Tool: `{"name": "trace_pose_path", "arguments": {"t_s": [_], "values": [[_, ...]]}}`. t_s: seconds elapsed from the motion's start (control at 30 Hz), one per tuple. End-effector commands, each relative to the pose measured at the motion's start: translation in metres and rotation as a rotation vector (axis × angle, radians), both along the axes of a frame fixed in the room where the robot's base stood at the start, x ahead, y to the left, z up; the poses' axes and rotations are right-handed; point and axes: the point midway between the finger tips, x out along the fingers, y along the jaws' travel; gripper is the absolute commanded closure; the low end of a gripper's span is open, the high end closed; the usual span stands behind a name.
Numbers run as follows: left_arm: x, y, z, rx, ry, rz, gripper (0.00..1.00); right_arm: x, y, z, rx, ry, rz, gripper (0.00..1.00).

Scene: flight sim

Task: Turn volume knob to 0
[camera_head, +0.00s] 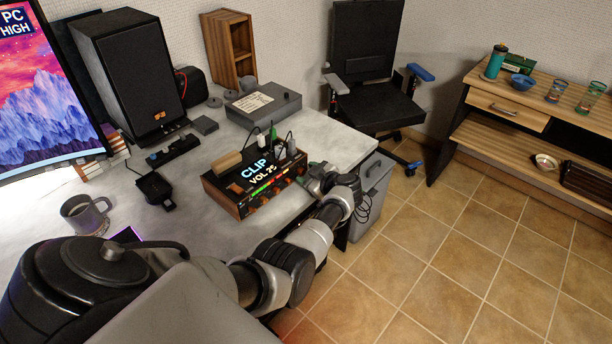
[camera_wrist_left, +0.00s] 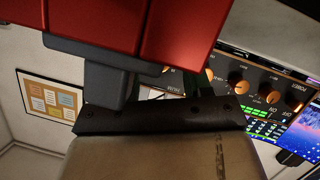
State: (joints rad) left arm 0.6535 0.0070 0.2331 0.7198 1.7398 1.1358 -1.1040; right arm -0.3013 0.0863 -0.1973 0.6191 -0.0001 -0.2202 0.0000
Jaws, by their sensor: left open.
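A wood-sided audio box (camera_head: 235,204) sits near the right edge of the desk. My left gripper (camera_head: 316,181) is open at the right end of the box's front and covers that part of the panel. I cannot tell whether it touches a knob. In the left wrist view the panel appears upside down, with several dark, orange-ringed knobs, including one knob (camera_wrist_left: 237,87) and another knob (camera_wrist_left: 268,95). Gripper parts hide the rest of the panel. I cannot make out which knob is the volume knob. My right gripper is out of view.
Plugs and cables stand on top of the box. A grey box (camera_head: 263,105) lies behind it, and a black speaker (camera_head: 133,75) and a mug (camera_head: 86,215) are to the left. A bin (camera_head: 372,190) stands beside the desk. The floor to the right is clear.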

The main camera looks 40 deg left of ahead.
Motion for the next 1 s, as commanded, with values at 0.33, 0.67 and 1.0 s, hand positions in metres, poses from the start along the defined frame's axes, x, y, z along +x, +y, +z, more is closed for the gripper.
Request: {"name": "trace_pose_path", "arguments": {"t_s": [0.33, 0.67, 1.0], "values": [[0.0025, 0.0117, -0.0045, -0.002, -0.001, 0.001, 0.5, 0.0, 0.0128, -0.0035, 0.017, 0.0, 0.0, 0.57], [0.0023, 0.0113, -0.0044, -0.001, 0.0, 0.001, 0.85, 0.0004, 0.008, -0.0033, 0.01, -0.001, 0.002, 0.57], [0.0008, 0.0099, -0.006, -0.013, -0.119, 0.0, 0.99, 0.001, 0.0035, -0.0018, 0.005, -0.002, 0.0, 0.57]]}}
